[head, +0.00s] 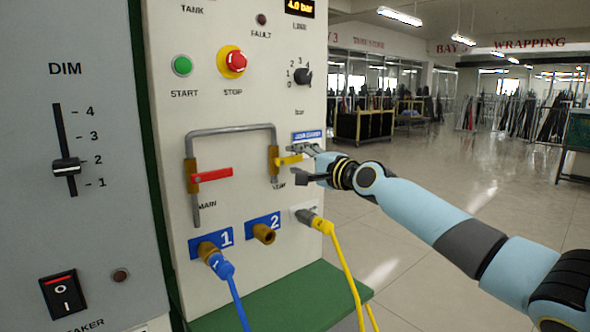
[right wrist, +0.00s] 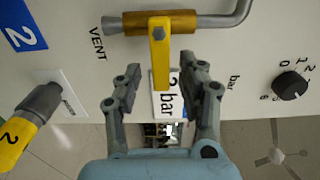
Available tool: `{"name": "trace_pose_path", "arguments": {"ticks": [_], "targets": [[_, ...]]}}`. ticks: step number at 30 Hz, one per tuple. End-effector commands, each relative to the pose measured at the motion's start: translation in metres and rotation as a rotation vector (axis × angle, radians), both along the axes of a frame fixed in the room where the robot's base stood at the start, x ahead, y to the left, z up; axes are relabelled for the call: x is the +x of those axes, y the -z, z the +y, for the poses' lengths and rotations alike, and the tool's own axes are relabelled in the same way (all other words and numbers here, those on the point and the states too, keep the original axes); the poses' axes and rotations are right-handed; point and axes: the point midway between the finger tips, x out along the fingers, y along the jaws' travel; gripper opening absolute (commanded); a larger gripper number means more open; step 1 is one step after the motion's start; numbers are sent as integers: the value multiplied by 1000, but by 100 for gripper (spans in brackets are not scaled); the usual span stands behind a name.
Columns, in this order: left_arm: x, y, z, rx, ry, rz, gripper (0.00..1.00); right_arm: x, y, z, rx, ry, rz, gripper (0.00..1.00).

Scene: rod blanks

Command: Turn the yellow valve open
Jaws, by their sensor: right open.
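The yellow valve handle (head: 289,160) sits on the brass body (head: 273,160) at the right leg of the grey pipe, above the VENT label. It points right, across the upright pipe. In the right wrist view the yellow handle (right wrist: 160,60) reaches down from the brass body (right wrist: 160,23) into the gap between my fingertips. My right gripper (head: 306,163) is open at the handle's free end, one finger above and one below. In the right wrist view my right gripper (right wrist: 160,85) shows clear gaps on both sides of the handle. My left gripper is not in view.
A red valve handle (head: 212,175) sits on the pipe's left leg (head: 197,212). Below are a blue plug with cable (head: 221,267), a bare brass port (head: 264,234) and a yellow plug with cable (head: 321,225). A green ledge (head: 290,302) juts out below. Open floor lies right.

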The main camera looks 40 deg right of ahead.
Motion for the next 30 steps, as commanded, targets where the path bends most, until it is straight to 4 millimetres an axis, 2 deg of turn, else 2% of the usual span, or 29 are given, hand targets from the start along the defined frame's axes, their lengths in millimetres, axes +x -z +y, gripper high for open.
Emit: {"name": "trace_pose_path", "arguments": {"ticks": [5, 13, 22, 30], "targets": [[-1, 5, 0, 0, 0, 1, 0, 13, 0, 1, 2, -1, 0, 40], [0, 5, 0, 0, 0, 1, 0, 14, -1, 2, 1, -2, 0, 39], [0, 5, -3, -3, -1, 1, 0, 14, -1, 2, 0, -1, 1, 0], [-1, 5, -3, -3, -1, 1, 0, 14, 0, 2, -2, -1, 1, 0]]}}
